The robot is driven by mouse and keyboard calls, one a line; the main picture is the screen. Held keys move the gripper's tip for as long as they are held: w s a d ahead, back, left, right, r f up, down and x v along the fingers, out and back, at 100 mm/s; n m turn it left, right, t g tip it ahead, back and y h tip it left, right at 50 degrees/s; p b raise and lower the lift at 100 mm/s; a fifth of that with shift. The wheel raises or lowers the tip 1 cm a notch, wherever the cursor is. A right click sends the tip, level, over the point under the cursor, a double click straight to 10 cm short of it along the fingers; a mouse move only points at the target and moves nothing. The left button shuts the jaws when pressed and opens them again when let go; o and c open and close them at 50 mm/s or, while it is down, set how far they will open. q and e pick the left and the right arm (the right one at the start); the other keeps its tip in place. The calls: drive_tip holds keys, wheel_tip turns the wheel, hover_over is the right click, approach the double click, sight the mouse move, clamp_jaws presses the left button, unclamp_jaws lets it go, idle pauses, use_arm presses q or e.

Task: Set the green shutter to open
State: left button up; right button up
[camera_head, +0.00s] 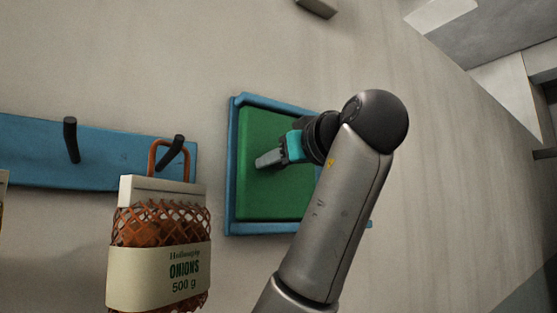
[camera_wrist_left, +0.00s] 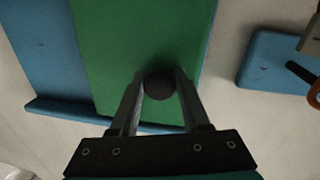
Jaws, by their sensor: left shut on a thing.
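The green shutter (camera_head: 255,190) is a flat panel on the wall, inside a blue frame (camera_head: 232,165). My arm hides its right part in the head view. In the left wrist view the green shutter (camera_wrist_left: 135,40) has a wide blue surface (camera_wrist_left: 50,50) beside it on the left. A dark round knob (camera_wrist_left: 160,84) stands on the shutter, between the fingertips. My left gripper (camera_head: 264,160) is shut on this knob, with one finger on each side; it also shows in the left wrist view (camera_wrist_left: 160,90). My right gripper is in neither view.
Left of the frame, a blue rail (camera_head: 30,150) with dark pegs is fixed to the wall. A net bag of onions (camera_head: 160,245) hangs from one peg, close to the frame. The wall right of my arm is bare.

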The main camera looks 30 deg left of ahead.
use_arm(q)
clamp_jaws()
idle(0.8)
drive_tip(key=shift+a, duration=0.1)
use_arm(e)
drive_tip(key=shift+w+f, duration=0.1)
